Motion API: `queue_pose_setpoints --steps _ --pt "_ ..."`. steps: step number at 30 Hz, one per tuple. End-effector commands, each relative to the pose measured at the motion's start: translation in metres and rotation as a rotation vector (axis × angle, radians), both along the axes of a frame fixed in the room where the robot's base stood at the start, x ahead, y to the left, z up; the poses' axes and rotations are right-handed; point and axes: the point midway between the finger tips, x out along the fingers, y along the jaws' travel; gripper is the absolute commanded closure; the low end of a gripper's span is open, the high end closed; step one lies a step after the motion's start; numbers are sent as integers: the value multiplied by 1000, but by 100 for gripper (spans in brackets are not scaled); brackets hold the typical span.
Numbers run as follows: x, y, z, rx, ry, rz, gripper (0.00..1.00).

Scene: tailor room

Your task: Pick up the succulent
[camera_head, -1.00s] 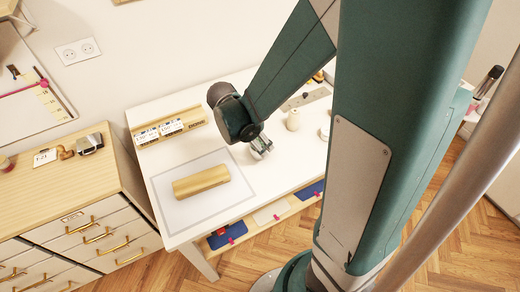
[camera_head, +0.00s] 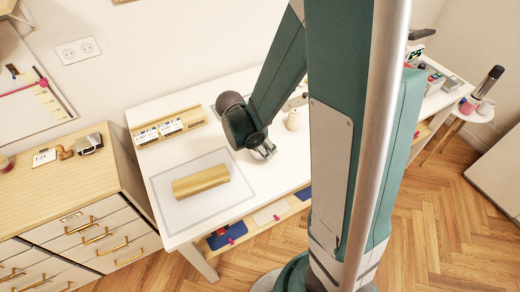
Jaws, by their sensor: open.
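I cannot make out the succulent for certain. A small dark and green item (camera_head: 414,52) shows at the far end of the white table (camera_head: 280,180), too small to identify. My gripper (camera_head: 266,152) hangs over the middle of the table, right of the wooden block, with its fingers open and nothing seen between them. My arm hides much of the table's right half.
A wooden block (camera_head: 201,182) lies on a grey-bordered sheet at the table's left. A wooden rack (camera_head: 168,127) with cards stands behind it. A cream spool-like object (camera_head: 293,120) stands right of my gripper. Small pots and a dark bottle (camera_head: 489,80) stand on a side stool.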

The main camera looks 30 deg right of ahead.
Motion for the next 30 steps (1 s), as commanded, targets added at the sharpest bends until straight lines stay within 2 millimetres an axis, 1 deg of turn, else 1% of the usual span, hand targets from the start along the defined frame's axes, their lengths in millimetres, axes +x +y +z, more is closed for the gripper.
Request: queue_pose_setpoints --steps 14,21,22,30 --pt "0 0 0 0 0 0 34" --pt "0 0 0 0 0 0 65" --pt "0 0 0 0 0 0 68" --pt "0 0 1 0 0 0 68"
